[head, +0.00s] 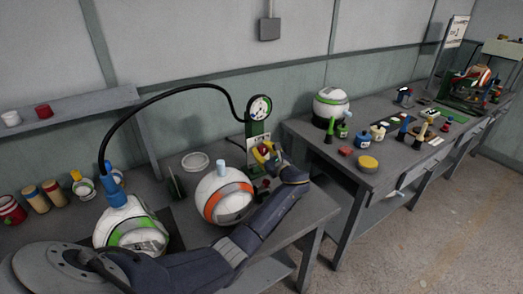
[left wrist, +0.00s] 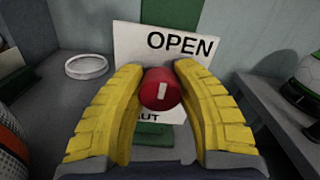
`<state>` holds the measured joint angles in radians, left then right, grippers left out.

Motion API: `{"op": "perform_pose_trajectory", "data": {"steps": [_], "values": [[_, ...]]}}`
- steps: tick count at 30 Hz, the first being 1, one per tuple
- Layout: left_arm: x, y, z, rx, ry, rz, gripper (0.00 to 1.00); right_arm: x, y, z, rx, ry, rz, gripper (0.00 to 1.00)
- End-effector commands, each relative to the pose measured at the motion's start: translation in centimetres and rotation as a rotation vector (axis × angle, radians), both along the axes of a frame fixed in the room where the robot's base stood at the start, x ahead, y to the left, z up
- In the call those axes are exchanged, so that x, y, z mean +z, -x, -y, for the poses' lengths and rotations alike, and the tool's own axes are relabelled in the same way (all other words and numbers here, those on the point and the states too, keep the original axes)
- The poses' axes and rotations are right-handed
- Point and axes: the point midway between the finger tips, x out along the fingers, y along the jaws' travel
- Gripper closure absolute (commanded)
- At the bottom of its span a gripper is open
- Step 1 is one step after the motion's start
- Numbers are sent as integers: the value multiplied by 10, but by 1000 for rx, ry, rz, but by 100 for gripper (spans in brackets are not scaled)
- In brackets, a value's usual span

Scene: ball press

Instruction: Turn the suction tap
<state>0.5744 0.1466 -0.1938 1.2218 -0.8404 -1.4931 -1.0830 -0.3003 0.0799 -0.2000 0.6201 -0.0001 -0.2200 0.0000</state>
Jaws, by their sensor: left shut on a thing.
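My left gripper (head: 266,153) has yellow fingers and reaches the green stand with the round gauge (head: 259,108). In the left wrist view the left gripper (left wrist: 160,82) is shut on the red tap knob (left wrist: 158,97), one finger on each side. The knob's white mark points about upright. Behind it is a white sign plate (left wrist: 130,42) with OPEN at upper right; a lower word, partly hidden by the knob, ends in UT. A black hose (head: 165,93) arches from the gauge stand to a blue fitting (head: 112,185) on a green-white ball (head: 132,226). My right gripper is not in view.
An orange-white ball (head: 224,196) stands close beside my left forearm. A white ring (head: 195,161) lies behind it. Several tins and cylinders stand at the left. A second bench (head: 395,165) at the right carries another ball (head: 330,105) and small bottles.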

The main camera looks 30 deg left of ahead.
Motion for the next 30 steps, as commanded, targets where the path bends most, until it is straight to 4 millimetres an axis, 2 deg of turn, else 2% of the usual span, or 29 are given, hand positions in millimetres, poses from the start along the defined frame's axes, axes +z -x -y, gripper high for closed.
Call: {"op": "perform_pose_trajectory", "data": {"steps": [11,30], "values": [[1,1,0,3,35,76,100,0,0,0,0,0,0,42],[0,2,-1,3,284,593,100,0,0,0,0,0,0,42]]}}
